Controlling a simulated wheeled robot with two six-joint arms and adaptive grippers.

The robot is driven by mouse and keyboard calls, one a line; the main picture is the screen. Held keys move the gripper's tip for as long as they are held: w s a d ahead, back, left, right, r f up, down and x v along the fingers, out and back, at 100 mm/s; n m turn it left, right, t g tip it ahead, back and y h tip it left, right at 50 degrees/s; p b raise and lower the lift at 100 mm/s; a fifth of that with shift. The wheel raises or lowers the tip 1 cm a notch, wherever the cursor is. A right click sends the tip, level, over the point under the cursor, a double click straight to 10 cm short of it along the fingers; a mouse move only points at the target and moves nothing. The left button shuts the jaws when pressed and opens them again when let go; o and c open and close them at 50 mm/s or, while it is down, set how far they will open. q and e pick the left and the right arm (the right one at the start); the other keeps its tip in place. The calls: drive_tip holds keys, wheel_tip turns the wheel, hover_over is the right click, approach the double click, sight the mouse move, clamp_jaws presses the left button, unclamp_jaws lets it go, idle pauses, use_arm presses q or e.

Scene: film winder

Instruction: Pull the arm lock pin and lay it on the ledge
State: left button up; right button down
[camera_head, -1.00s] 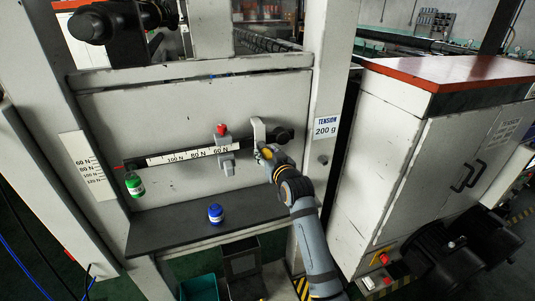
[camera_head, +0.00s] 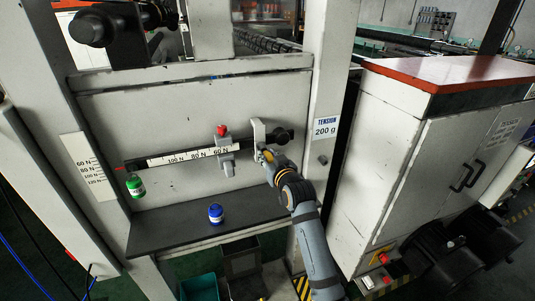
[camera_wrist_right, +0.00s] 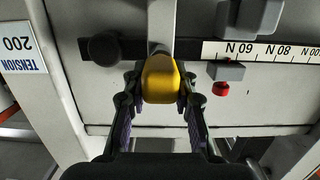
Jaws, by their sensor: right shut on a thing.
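The yellow grip of the arm lock pin (camera_wrist_right: 160,80) is between the fingers of my right gripper (camera_wrist_right: 158,95), which is shut on it. In the head view my right gripper (camera_head: 267,156) is at the right end of the scale arm (camera_head: 185,154), in front of the pale bracket (camera_head: 258,131). The pin's shaft is mostly hidden, so I cannot tell how deep it sits. The dark ledge (camera_head: 165,237) runs below the arm. My left gripper is not in view.
A blue weight (camera_head: 215,214) stands on the ledge, with bare ledge on both sides. A green weight (camera_head: 134,186) hangs at the arm's left end. A slider with a red knob (camera_head: 222,131) sits on the arm. A cabinet (camera_head: 400,150) stands at the right.

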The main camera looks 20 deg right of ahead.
drive_tip(key=shift+s+r+p, duration=0.1)
drive_tip(key=shift+s+p, duration=0.45)
drive_tip(key=shift+s, duration=0.5)
drive_tip(key=s+p, duration=0.1)
drive_tip(key=s, duration=0.2)
drive_tip(key=shift+s+d+p, duration=0.1)
drive_tip(key=shift+s+p, duration=0.15)
drive_tip(key=shift+p, duration=0.15)
drive_tip(key=shift+w, duration=0.15)
